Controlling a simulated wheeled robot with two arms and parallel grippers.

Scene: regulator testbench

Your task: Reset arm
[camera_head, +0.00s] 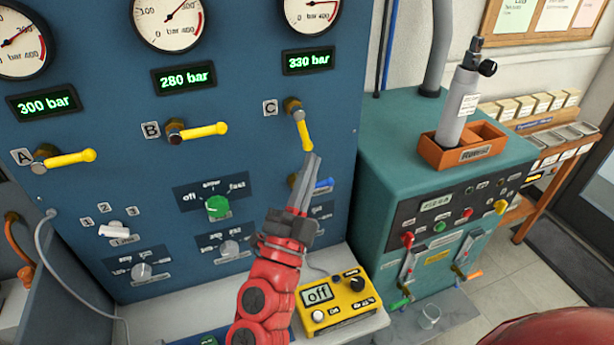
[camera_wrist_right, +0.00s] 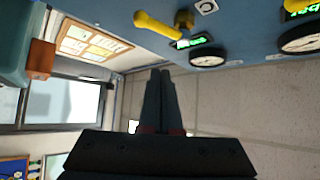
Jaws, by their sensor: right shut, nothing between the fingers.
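My right gripper (camera_head: 307,180) is on a red arm that comes up from the bottom middle of the head view. Its grey fingers are shut and empty, with the tips just below yellow valve handle C (camera_head: 304,132). Handle C points down and slightly right. In the right wrist view the shut fingers (camera_wrist_right: 160,78) are in the middle, and a yellow handle (camera_wrist_right: 156,25) shows above them, apart from the tips. Yellow handles A (camera_head: 72,159) and B (camera_head: 205,131) lie nearly level. My left gripper is not in view.
The blue panel (camera_head: 110,260) carries gauges and displays reading 300, 280 and 330 bar. A blue handle (camera_head: 322,185) is partly behind my gripper. A yellow box (camera_head: 338,311) showing "off" sits below. A teal cabinet (camera_head: 376,170) holding a cylinder (camera_head: 458,108) stands right.

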